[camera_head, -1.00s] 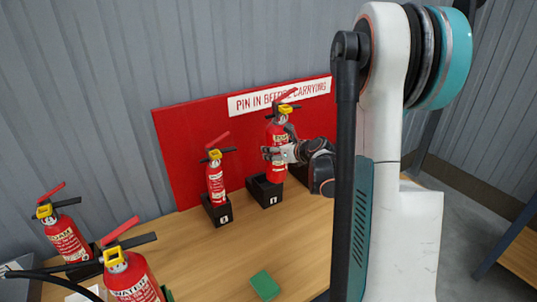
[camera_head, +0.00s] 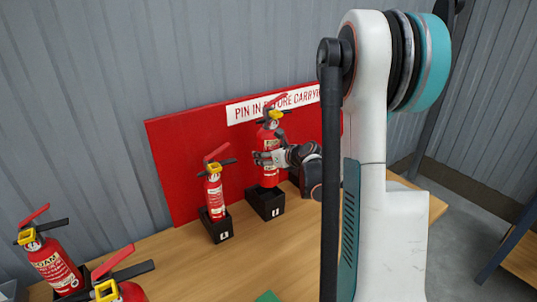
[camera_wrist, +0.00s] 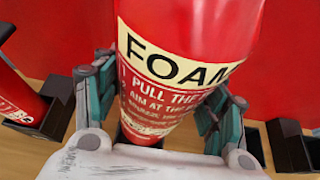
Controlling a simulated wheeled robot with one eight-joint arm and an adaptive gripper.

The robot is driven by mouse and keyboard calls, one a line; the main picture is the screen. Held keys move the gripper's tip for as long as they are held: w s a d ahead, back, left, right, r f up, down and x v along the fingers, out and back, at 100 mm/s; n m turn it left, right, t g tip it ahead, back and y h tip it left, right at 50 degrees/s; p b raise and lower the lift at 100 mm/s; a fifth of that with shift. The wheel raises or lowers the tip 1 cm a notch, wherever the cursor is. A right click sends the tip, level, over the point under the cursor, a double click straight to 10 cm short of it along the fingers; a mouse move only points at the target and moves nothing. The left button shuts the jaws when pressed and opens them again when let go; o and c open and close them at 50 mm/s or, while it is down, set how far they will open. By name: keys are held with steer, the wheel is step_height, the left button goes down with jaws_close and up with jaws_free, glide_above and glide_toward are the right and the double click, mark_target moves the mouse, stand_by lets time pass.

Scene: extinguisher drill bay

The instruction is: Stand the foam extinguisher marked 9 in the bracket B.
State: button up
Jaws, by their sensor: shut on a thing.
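My gripper (camera_head: 277,157) is shut on a red foam extinguisher (camera_wrist: 175,25), its fingers on both sides of the body below the FOAM heading. In the head view the held extinguisher (camera_head: 269,175) is roughly upright, with a yellow collar and red lever on top. Its base is at or just above the mouth of a black bracket (camera_head: 265,206); I cannot tell whether it is inside. The bracket also shows under the base in the wrist view (camera_wrist: 142,139). The bracket's letter is too small to read, and no 9 is visible on the extinguisher.
A smaller extinguisher (camera_head: 214,193) stands in the bracket to the left (camera_head: 219,231). Another black bracket (camera_wrist: 290,148) is at the right. Two extinguishers (camera_head: 50,262) (camera_head: 128,292) are at the near left. A red board (camera_head: 180,170) stands close behind.

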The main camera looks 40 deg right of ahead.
steer(key=shift+f+b, duration=1.05)
steer(key=shift+f, duration=0.65)
steer(key=shift+s+r, duration=0.1)
steer(key=shift+f+b, duration=2.6)
steer(key=shift+f, duration=0.1)
stand_by(2.2)
stand_by(0.4)
steer(key=o, duration=1.7)
steer(key=shift+s, duration=0.1)
